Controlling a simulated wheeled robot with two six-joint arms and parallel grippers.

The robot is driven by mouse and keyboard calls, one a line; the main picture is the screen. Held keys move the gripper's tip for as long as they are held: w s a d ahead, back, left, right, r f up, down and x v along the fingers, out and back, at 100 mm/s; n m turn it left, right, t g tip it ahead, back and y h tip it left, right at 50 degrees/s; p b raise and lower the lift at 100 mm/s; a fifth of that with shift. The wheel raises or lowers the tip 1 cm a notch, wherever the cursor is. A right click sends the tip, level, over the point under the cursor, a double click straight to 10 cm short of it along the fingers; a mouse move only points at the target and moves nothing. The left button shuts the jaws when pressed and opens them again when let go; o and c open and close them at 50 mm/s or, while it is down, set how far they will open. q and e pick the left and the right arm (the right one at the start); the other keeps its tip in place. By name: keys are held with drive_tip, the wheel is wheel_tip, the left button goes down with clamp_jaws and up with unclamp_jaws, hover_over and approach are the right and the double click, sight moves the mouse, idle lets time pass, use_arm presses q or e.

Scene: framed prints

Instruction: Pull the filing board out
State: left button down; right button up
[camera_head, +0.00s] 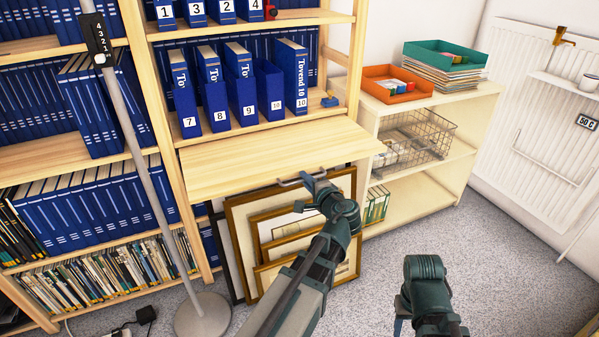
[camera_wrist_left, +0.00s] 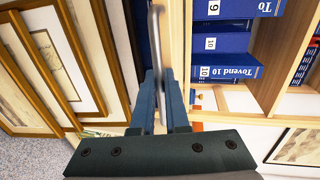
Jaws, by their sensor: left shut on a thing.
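The filing board (camera_head: 255,160) is a pale wooden panel that juts out of the shelf unit below the row of blue binders. A metal bar handle (camera_head: 290,183) is on its front edge. My left gripper (camera_head: 312,180) is at this handle and shut on it. In the left wrist view the gripper's blue fingers (camera_wrist_left: 160,88) close around the handle (camera_wrist_left: 156,40), which runs along the board's edge. My right arm shows at the lower right of the head view, but its fingertips are not clearly visible.
Framed prints (camera_head: 290,235) lean under the board. Blue binders (camera_head: 240,90) stand above it. A low white shelf (camera_head: 430,115) with an orange tray (camera_head: 397,84) is to the right. A grey pole (camera_head: 145,160) on a round base stands left. Grey carpet is clear at the lower right.

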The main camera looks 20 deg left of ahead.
use_arm(q)
drive_tip(key=shift+s+d, duration=0.2)
drive_tip(key=shift+d, duration=0.1)
drive_tip(key=c, duration=1.2)
unclamp_jaws()
